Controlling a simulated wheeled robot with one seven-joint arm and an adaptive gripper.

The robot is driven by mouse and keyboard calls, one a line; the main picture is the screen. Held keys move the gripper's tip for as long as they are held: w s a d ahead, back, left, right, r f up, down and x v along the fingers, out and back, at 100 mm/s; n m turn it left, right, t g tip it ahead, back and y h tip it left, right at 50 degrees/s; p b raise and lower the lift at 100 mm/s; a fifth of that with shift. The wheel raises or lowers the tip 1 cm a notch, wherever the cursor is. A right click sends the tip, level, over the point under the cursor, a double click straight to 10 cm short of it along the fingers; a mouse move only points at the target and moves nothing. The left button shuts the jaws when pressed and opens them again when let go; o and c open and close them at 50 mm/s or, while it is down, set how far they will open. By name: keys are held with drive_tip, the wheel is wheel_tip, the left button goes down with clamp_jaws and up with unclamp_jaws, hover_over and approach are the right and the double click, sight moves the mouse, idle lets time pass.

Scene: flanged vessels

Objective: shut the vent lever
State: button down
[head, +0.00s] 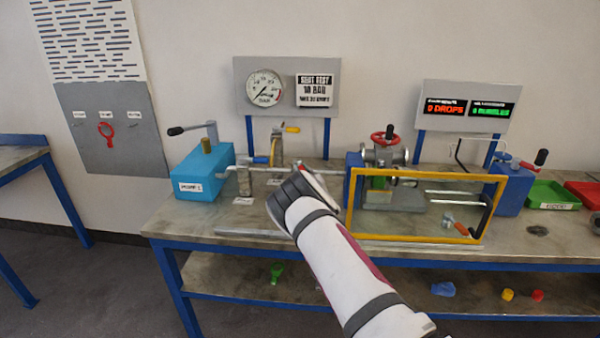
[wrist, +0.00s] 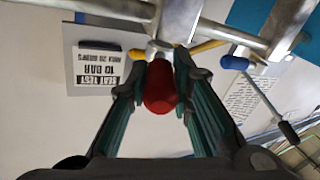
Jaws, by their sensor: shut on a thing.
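My gripper (wrist: 163,72) is shut on a red, rounded handle (wrist: 161,88), which sits between its two fingers in the wrist view. How far the lever is turned cannot be told.
A blue handle (wrist: 235,62) and a yellow handle (wrist: 206,46) are near the gripper. The blue pump box (head: 203,172) stands left. The yellow guard frame (head: 410,239) and the flanged vessel (head: 384,155) stand close on the right. A gauge panel (head: 287,76) is behind.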

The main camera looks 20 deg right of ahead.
idle(0.3)
drive_tip(key=c, duration=1.4)
unclamp_jaws()
drive_tip(key=shift+s, duration=0.1)
drive_tip(key=s, duration=1.1)
drive_tip(key=shift+s+d, duration=0.1)
drive_tip(key=shift+s, duration=0.3)
